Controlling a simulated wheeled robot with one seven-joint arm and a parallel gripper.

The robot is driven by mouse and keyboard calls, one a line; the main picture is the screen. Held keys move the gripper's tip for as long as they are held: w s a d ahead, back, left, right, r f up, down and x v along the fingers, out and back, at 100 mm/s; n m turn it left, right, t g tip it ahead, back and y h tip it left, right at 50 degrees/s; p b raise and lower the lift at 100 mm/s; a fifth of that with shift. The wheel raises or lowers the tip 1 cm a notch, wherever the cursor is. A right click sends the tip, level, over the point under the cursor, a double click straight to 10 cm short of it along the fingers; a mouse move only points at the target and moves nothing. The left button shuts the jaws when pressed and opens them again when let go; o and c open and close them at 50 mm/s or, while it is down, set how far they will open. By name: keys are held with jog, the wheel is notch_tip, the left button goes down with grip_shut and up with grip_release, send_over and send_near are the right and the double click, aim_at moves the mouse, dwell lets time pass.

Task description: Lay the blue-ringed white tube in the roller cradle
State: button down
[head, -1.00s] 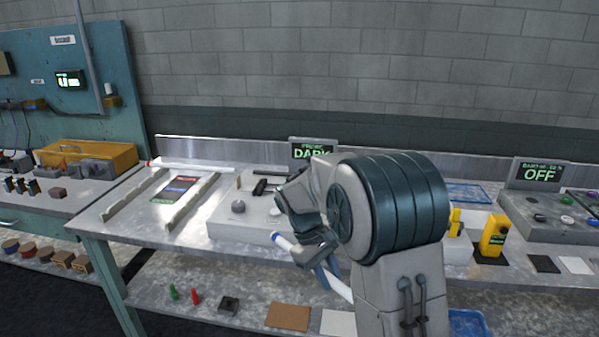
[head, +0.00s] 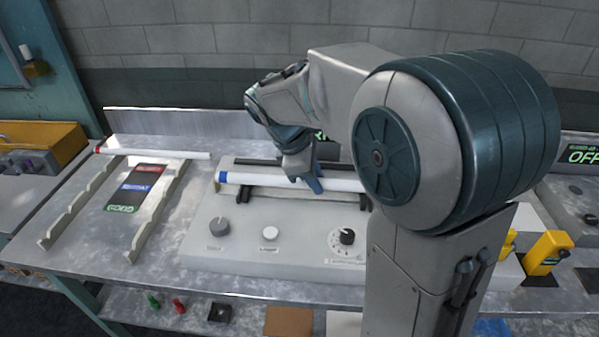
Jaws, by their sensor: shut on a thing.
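The white tube (head: 250,179) has a blue ring at its left end and lies level, left to right, over the grey machine on the bench. My gripper (head: 304,180) is shut on this tube near its visible middle, from above. The roller cradle (head: 248,194), with dark supports on the machine, is at or just under the tube. I cannot tell whether the tube touches it. My arm hides the tube's right end and part of the cradle.
A notched rack (head: 140,222) stands at left, with a red-ended white tube (head: 150,152) across its back. A card with red, blue and green labels (head: 134,188) lies between its rails. Knobs (head: 219,225) front the machine. A yellow block (head: 545,252) stands at right.

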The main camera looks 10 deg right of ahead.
jog(key=w+f+p, duration=0.1)
jog(key=w+f, duration=0.1)
jog(key=w, duration=0.1)
jog(key=w+f+p, duration=0.1)
jog(key=w+f, duration=0.1)
jog(key=w, duration=0.2)
jog(key=w+f, duration=0.2)
jog(key=w, duration=0.2)
jog(key=shift+w+a+f+p, duration=0.2)
jog(key=shift+f+p, duration=0.1)
jog(key=shift+p, duration=0.1)
jog(key=shift+f+p, duration=0.45)
jog(key=shift+f, duration=1.6)
jog(key=shift+f, duration=0.2)
jog(key=c, duration=1.2)
grip_release()
jog(key=shift+c, duration=0.2)
